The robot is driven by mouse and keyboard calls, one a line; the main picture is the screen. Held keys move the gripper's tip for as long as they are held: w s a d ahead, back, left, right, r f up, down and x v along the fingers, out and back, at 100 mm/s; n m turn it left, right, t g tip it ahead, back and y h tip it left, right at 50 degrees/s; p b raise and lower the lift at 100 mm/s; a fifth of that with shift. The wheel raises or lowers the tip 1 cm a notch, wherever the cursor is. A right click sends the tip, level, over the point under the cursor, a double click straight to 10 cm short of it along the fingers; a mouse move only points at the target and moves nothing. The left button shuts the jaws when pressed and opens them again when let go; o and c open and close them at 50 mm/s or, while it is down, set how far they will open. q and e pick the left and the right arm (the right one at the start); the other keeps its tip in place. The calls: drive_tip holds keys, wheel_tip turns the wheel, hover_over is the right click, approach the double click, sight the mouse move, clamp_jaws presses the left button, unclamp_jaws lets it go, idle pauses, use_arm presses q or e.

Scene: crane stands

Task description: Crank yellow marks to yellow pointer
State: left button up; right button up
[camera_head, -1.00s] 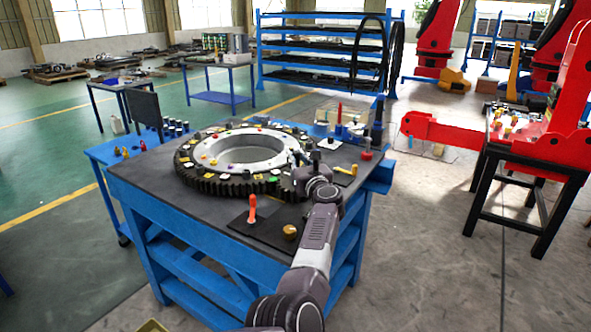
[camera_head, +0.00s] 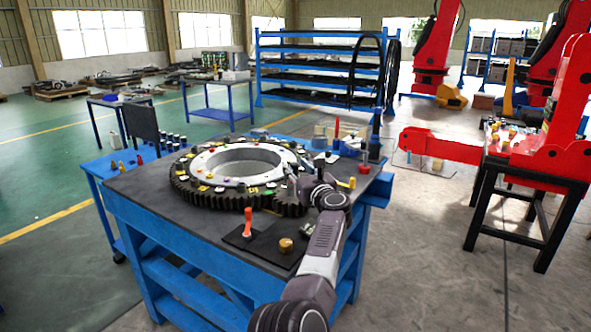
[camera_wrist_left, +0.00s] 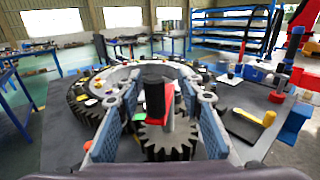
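A large dark toothed ring gear (camera_head: 190,200) with a pale inner ring lies on the workbench, and small coloured marks, some yellow (camera_head: 219,189), sit on it. A small dark gear (camera_wrist_left: 168,142) stands at its near right side, also seen in the head view (camera_head: 291,204). A black upright crank knob (camera_wrist_left: 155,98) with a red part beside it rises above this gear. My left gripper (camera_wrist_left: 165,92) has its fingers apart, one each side of the knob, with visible gaps. A yellow-ended bar (camera_head: 350,183) lies right of the gripper; whether it is the pointer is unclear. My right gripper is out of view.
An orange-handled tool (camera_head: 248,222) and a brass-coloured knob (camera_head: 286,245) stand on a dark mat at the bench's near edge. A red-knobbed part (camera_head: 364,168) and boxes stand at the back right. The bench's front left surface is clear.

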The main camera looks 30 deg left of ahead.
use_arm(q)
drive_tip(key=shift+s+a+f, duration=0.1)
drive_tip(key=shift+f, duration=0.05)
drive_tip(key=shift+r, duration=0.25)
wheel_tip(320, 180, up, 10)
drive_tip(key=shift+f, duration=0.25)
